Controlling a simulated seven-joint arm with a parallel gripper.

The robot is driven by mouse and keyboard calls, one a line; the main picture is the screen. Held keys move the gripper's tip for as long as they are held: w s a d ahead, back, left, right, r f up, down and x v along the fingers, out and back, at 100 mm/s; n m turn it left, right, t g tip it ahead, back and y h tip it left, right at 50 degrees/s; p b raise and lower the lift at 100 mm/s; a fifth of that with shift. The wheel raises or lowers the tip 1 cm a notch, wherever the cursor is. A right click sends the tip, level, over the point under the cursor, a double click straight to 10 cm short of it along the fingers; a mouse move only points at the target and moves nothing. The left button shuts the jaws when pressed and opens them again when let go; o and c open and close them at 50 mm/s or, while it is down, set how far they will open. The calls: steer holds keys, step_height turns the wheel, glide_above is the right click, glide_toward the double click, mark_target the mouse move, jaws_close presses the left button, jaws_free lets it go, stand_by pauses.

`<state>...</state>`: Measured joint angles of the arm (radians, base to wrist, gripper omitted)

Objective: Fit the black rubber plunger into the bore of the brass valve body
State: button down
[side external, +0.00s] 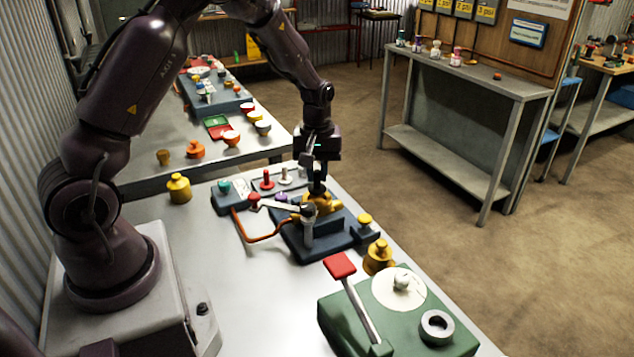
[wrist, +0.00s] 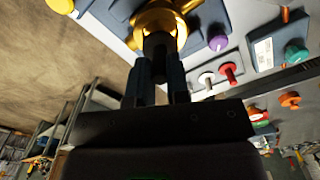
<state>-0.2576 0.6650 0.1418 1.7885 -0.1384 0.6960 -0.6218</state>
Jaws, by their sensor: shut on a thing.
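The brass valve body (side external: 324,206) sits on a dark blue base on the near bench; its round rim also shows at the top of the wrist view (wrist: 166,14). My gripper (side external: 317,181) points down just above the valve body. In the wrist view my gripper (wrist: 157,64) is shut on the black rubber plunger (wrist: 157,44), a dark cylinder between the two fingers. The plunger's far end overlaps the brass rim and lines up roughly with the bore. The fingers and plunger hide the bore's inside, so I cannot tell whether the tip has entered it.
A grey upright post (side external: 308,229) and a red-handled lever with an orange tube (side external: 262,238) stand close to the valve body. Red and white pegs (side external: 268,181) are behind it. Yellow weights (side external: 378,256) and a green scale (side external: 398,318) are to the front right.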

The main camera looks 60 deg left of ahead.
mark_target(317, 187)
steer(key=shift+f, duration=1.5)
steer(key=shift+f, duration=0.15)
steer(key=c, duration=1.1)
jaws_free()
